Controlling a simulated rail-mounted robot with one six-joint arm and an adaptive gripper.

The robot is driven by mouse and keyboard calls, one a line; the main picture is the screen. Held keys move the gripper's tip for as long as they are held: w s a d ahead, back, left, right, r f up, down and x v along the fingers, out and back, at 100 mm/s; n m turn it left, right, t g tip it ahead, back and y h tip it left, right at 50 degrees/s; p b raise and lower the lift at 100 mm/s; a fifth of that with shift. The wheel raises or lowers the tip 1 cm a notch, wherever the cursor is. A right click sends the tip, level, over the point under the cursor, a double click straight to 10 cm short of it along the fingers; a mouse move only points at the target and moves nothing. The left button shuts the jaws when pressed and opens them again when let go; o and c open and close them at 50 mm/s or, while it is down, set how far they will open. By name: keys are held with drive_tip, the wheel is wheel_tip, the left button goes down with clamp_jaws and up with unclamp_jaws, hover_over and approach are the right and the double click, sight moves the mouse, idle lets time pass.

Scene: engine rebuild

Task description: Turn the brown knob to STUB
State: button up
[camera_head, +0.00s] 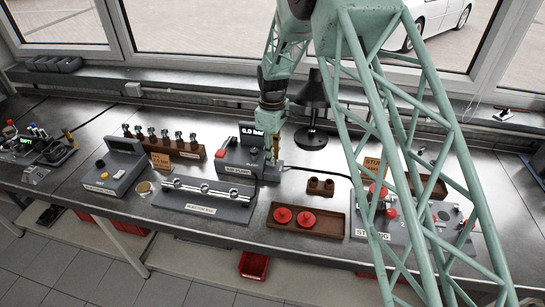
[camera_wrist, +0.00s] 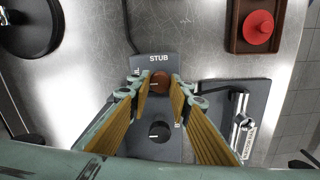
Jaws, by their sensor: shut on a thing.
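The brown knob (camera_wrist: 161,82) sits on a grey control box (camera_wrist: 145,70) in the wrist view, just below the printed word STUB (camera_wrist: 159,58). My gripper (camera_wrist: 160,88) is shut on the brown knob, with a yellow-padded finger on each side of it. I cannot clearly tell which way the knob points. In the head view my gripper (camera_head: 271,155) reaches down onto the right end of the grey box (camera_head: 238,166), which has a display reading 0.0 bar (camera_head: 252,133). The knob is hidden there.
A black knob (camera_wrist: 160,132) lies between my fingers' bases in the wrist view. A brown tray (camera_head: 340,225) with two red knobbed discs stands at the front right. A rail fixture (camera_head: 205,207) is at the left. A black lamp-like stand (camera_head: 311,138) is close behind my gripper.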

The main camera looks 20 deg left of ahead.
drive_tip(key=shift+m+b, duration=0.3)
drive_tip(key=shift+m, duration=0.2)
drive_tip(key=m+b, duration=0.1)
drive_tip(key=m, duration=0.2)
drive_tip(key=shift+m+b, duration=0.3)
drive_tip(key=shift+m, duration=0.1)
drive_tip(key=m+b, duration=0.1)
drive_tip(key=m, duration=0.3)
drive_tip(key=m+b, duration=0.1)
drive_tip(key=m, duration=0.3)
drive_tip(key=shift+m, duration=0.4)
drive_tip(key=shift+m+b, duration=0.45)
drive_tip(key=shift+m, duration=1.75)
drive_tip(key=o, duration=0.9)
